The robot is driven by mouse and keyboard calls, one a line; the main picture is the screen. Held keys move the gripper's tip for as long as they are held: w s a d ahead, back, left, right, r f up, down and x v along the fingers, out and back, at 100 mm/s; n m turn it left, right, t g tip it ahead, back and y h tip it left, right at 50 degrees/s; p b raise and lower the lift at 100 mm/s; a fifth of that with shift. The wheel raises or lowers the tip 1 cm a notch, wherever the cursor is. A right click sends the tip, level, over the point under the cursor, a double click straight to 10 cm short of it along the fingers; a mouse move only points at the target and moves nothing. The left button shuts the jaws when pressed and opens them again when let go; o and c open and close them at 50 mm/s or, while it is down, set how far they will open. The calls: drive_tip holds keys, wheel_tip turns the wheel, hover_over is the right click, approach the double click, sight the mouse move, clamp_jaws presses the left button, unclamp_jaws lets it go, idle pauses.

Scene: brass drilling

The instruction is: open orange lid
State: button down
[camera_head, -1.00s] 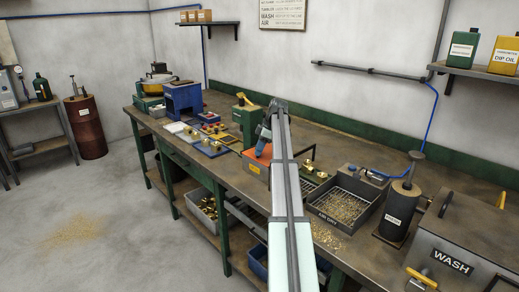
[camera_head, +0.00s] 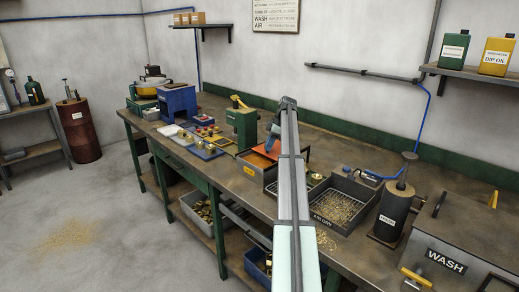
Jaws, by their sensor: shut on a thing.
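My arm reaches out over the bench from the bottom of the picture. My gripper (camera_head: 271,144) points down at the lid's far side, just left of the arm. It is shut on the lid, though the fingertips are small and the exact contact is hard to see. My arm hides the right part of the lid and box.
A green machine (camera_head: 241,122) stands close behind the box. A wire-mesh tray (camera_head: 341,205) of brass bits and a dark cylinder (camera_head: 391,212) stand to the right, near the WASH tank (camera_head: 447,258). Blue trays (camera_head: 206,149) lie to the left.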

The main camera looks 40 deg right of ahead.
sight(273, 149)
drive_tip(key=d, duration=0.6)
drive_tip(key=shift+a, duration=0.1)
drive_tip(key=c, duration=0.9)
unclamp_jaws()
drive_tip(key=shift+o, duration=0.2)
drive_tip(key=shift+r, duration=0.1)
drive_tip(key=v, duration=1.3)
drive_tip(key=shift+r, duration=0.3)
drive_tip(key=shift+s, duration=0.1)
